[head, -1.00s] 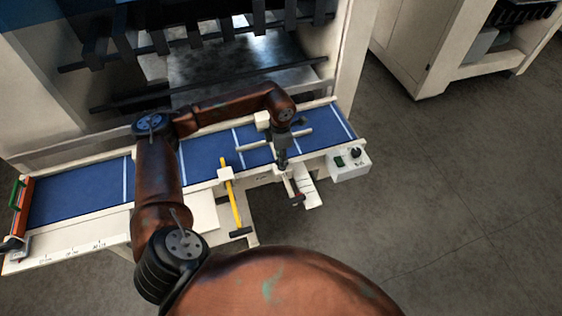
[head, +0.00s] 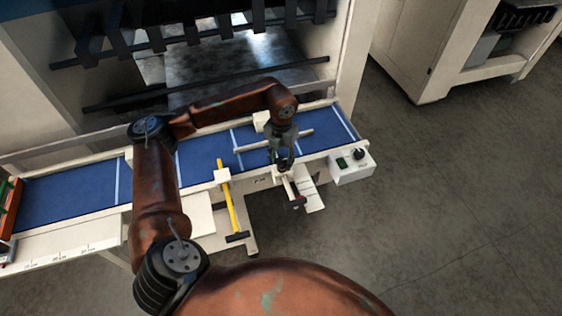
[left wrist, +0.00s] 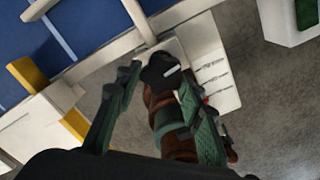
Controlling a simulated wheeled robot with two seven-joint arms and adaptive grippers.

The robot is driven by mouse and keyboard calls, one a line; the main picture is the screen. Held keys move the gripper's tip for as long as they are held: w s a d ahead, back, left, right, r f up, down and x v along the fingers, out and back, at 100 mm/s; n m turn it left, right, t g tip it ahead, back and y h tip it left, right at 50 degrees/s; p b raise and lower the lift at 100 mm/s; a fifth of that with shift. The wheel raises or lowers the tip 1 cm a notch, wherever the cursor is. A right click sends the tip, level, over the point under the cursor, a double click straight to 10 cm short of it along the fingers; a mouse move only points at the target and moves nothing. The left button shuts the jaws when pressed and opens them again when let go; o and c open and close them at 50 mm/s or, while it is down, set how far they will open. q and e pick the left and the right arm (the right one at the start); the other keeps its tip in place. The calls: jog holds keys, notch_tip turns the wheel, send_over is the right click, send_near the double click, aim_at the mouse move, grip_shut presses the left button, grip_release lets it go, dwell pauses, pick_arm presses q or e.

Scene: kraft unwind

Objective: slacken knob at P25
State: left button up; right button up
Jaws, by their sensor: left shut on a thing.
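The black knob (left wrist: 160,68), with a pale mark on its top, sits at the front edge of the blue conveyor, beside a white scale plate (left wrist: 205,65). My left gripper (left wrist: 160,80) is shut on it, one finger on either side. In the head view the left gripper (head: 285,166) points down at the conveyor's front rail and mostly hides the knob. A small label, too small to read surely, is on the rail left of the gripper. My right gripper is in neither view.
The blue conveyor belt (head: 70,201) runs below the large machine. A yellow bar (head: 227,195) stands left of the gripper, and a control box (head: 352,166) with a green switch is to the right. A short red-ended rod (head: 296,196) lies close below. Open floor is at right.

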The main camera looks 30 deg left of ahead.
aim_at(282, 162)
pick_arm(q)
jog(key=shift+s+f+n+b, duration=0.1)
jog(key=shift+f+n+b, duration=0.1)
jog(key=shift+n, duration=0.45)
jog(key=shift+s+f+n+b, duration=0.1)
jog(key=shift+n+b, duration=0.05)
jog(key=shift+n, duration=0.5)
jog(key=shift+d, duration=0.1)
jog(key=o, duration=1.2)
jog(key=shift+w+r, duration=0.15)
jog(key=shift+c, duration=0.2)
jog(key=shift+r, duration=0.15)
notch_tip(282, 162, up, 12)
